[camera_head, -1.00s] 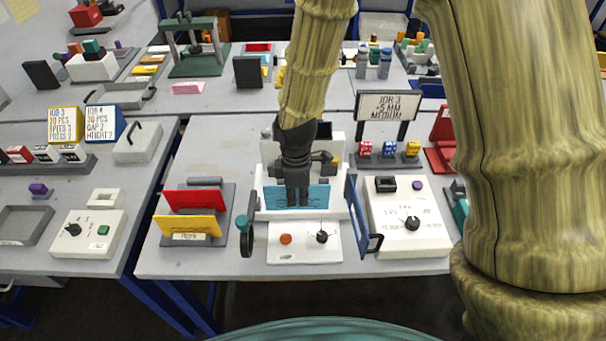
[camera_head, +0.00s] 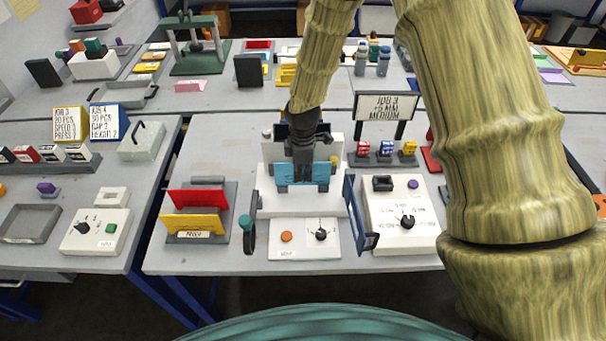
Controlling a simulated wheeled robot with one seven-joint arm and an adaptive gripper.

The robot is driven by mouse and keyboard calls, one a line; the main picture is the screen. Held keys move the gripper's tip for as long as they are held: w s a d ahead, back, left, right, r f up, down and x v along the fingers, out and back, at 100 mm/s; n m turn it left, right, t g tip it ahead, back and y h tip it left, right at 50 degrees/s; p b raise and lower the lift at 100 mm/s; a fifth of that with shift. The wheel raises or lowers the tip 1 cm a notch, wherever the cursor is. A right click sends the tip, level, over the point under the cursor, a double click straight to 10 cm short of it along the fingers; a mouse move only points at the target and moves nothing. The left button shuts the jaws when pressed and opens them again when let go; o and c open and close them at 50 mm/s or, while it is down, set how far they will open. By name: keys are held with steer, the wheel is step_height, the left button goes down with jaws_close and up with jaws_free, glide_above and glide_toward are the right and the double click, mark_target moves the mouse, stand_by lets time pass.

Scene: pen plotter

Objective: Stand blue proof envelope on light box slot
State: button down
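The blue proof envelope (camera_head: 316,182) is upright at the centre, just above or at the back part of a white stepped unit (camera_head: 300,205). My gripper (camera_head: 303,178) is over its middle from above, its dark fingers crossing the blue face. It appears shut on the envelope. The lower edge is close to the white unit; I cannot tell whether it touches or sits in a slot. No label marks a light box, so I cannot tell for sure which part is its slot.
A rack labelled PROOF (camera_head: 229,213) with red (camera_head: 196,197) and yellow (camera_head: 190,224) envelopes stands left. A blue side panel (camera_head: 350,200) and a green-knobbed lever (camera_head: 247,232) flank the unit. A white dial box (camera_head: 425,235) is right; a sign (camera_head: 385,106) stands behind.

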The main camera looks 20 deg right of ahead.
steer(key=shift+f, duration=0.8)
steer(key=shift+f, duration=0.15)
steer(key=c, duration=1.6)
jaws_free()
steer(key=shift+c, duration=0.2)
steer(key=shift+r, duration=0.25)
steer(key=shift+r+b, duration=1.6)
steer(key=shift+r, duration=4.35)
